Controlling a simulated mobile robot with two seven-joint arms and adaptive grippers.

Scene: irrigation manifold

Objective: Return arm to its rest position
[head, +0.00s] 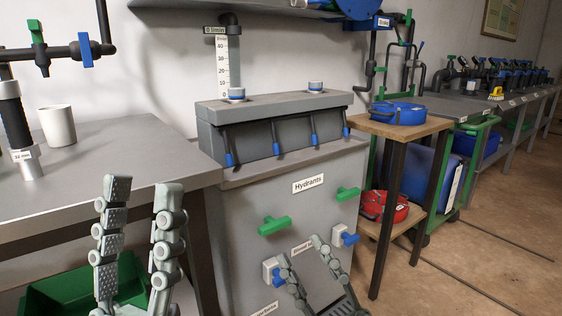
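My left gripper (143,188) points upward at the lower left, in front of the grey table's front edge. Its two fingers stand apart with nothing between them. My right gripper (300,249) is low in the middle, in front of the grey cabinet labelled "Hydrants" (240,205). Its fingers are spread and no object shows between them. It appears near two blue-handled valves, one on the left (272,272) and one on the right (346,237). I cannot tell whether it touches either.
A grey table (120,155) at left holds a white cup (57,126). A green bin (55,292) sits below. Green handles (274,225) stick out from the cabinet. Floor is clear at far right.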

